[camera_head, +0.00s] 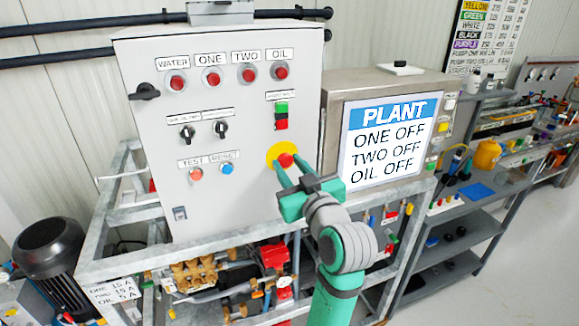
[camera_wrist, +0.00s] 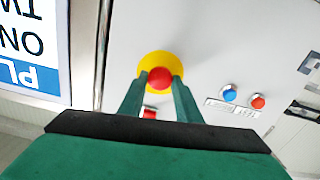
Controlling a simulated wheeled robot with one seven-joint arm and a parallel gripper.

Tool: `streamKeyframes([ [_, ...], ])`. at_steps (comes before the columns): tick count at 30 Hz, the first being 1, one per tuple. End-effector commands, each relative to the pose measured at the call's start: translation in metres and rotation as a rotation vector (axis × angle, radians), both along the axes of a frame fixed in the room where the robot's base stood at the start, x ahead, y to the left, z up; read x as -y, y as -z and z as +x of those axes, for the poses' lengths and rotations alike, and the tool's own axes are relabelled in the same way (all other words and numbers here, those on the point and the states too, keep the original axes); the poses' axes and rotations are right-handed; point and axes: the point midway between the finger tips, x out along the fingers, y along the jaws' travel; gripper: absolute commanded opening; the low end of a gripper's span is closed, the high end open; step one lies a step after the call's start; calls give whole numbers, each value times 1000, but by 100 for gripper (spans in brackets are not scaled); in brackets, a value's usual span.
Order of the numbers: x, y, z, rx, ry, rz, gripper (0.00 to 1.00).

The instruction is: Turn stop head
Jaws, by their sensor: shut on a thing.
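The stop head (camera_head: 286,160) is a red mushroom button on a yellow round plate, low on the right side of the grey control cabinet (camera_head: 245,190). In the wrist view the red head (camera_wrist: 160,77) sits between my two green fingertips, with the yellow plate (camera_wrist: 152,60) behind it. My gripper (camera_head: 284,168) reaches it from the front and is shut on the head. It also shows in the wrist view (camera_wrist: 160,82). The lower side of the head is partly hidden by the fingers in the head view.
A plant display (camera_head: 388,140) reading ONE OFF, TWO OFF, OIL OFF stands right of the cabinet. Red lamps, two black selector switches (camera_head: 221,128), and test and reset buttons (camera_head: 227,169) are on the panel. Pump fittings (camera_head: 200,272) lie below. A motor (camera_head: 48,250) stands at left.

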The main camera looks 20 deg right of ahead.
Motion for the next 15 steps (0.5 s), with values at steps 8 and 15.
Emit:
streamKeyframes([
  [8, -1, 0, 0, -10, -2, 251, 8],
  [15, 0, 1, 0, -17, -1, 424, 8],
])
